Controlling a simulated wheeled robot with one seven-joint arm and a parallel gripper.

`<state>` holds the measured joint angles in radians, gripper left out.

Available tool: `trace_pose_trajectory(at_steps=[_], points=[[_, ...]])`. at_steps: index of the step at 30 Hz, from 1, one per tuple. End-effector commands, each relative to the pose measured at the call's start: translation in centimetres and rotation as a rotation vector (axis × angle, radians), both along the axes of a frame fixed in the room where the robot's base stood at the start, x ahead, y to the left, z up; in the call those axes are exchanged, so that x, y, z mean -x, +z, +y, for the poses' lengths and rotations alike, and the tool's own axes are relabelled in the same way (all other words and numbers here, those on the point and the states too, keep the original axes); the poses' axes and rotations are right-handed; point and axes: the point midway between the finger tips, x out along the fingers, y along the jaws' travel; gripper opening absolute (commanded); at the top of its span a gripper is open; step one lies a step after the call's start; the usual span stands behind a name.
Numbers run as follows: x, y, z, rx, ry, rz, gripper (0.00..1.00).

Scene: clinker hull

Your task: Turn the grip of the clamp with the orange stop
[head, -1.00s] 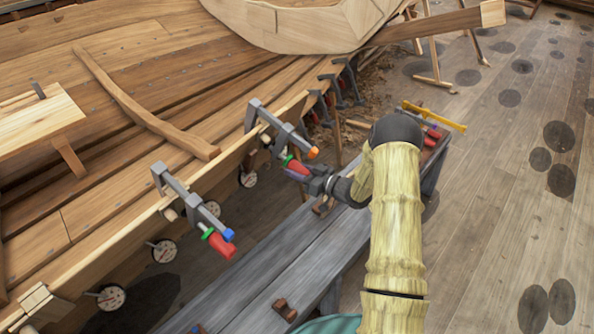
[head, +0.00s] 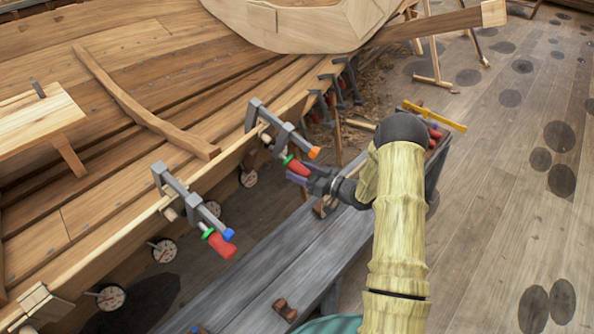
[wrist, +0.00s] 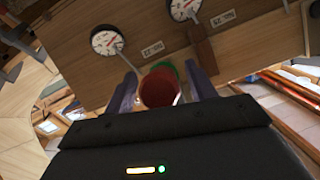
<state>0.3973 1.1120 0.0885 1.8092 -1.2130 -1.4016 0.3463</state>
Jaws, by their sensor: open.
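The clamp with the orange stop (head: 314,152) hangs on the hull's plank edge; its grey bar (head: 270,118) reaches out toward my arm. Its red grip (head: 297,168) sits below a green collar (head: 287,158). My gripper (head: 299,174) is at the grip, its fingers open on either side. In the wrist view the round red end of the grip (wrist: 158,88) lies between the two purple fingers, with gaps on both sides. The green collar (wrist: 166,68) shows behind it. The orange stop is not clear in the wrist view.
A second clamp with a blue stop (head: 229,234) and red grip (head: 221,246) is nearer, at left. Several grey clamps (head: 340,88) line the edge beyond. A grey bench (head: 270,270) runs below my arm. Round dials (wrist: 107,39) hang behind the grip.

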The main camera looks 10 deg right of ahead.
Motion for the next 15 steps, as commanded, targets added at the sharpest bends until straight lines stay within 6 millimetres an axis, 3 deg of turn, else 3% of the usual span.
trace_pose_trajectory(at_steps=[15], points=[[6.8,0.0,-7.6,-0.001,-0.004,0.0,0.56]])
